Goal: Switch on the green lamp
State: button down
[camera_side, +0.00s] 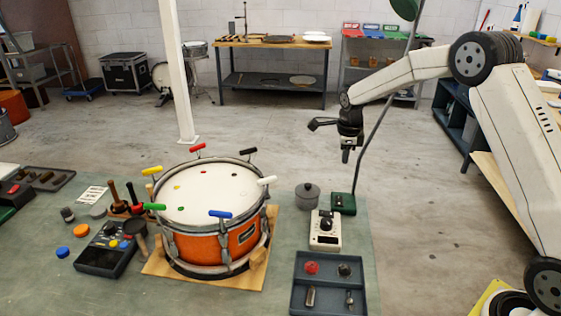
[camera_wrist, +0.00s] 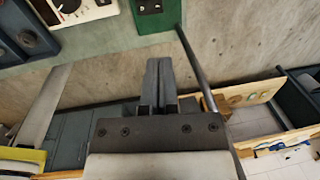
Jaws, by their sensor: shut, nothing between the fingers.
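The green lamp has a green base (camera_side: 343,204) on the bench's right side, a thin grey pole leaning up to the right, and a green shade (camera_side: 404,8) cut off by the top edge. A small dark part, perhaps its switch, sits on the base. In the wrist view the green base (camera_wrist: 154,16) is at the top, with the pole running down to the right. My gripper (camera_side: 345,158) is shut and empty, pointing down above the base and clear of it, left of the pole. Its closed fingers also show in the wrist view (camera_wrist: 159,64).
A white box with a dial (camera_side: 325,231) and a lidded grey pot (camera_side: 307,196) stand beside the lamp base. A blue-grey tray (camera_side: 329,284) lies in front. The orange drum (camera_side: 226,243) with coloured handles is to the left. Bare floor lies behind.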

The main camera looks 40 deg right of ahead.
aim_at(339, 199)
jog(key=f, duration=0.9)
jog(key=w+d+f, duration=0.1)
jog(key=f, duration=0.3)
jog(key=shift+w+d+f, duration=0.1)
jog(key=shift+f, duration=0.3)
jog(key=shift+f, duration=0.1)
jog(key=shift+f, duration=0.15)
jog(key=shift+s+a+r, duration=0.35)
jog(key=shift+s+a, duration=0.15)
jog(key=shift+r, duration=0.15)
dwell(0.6)
notch_tip(339, 199, up, 14)
jog(key=w+d, duration=0.1)
jog(key=shift+f, duration=0.2)
dwell(0.3)
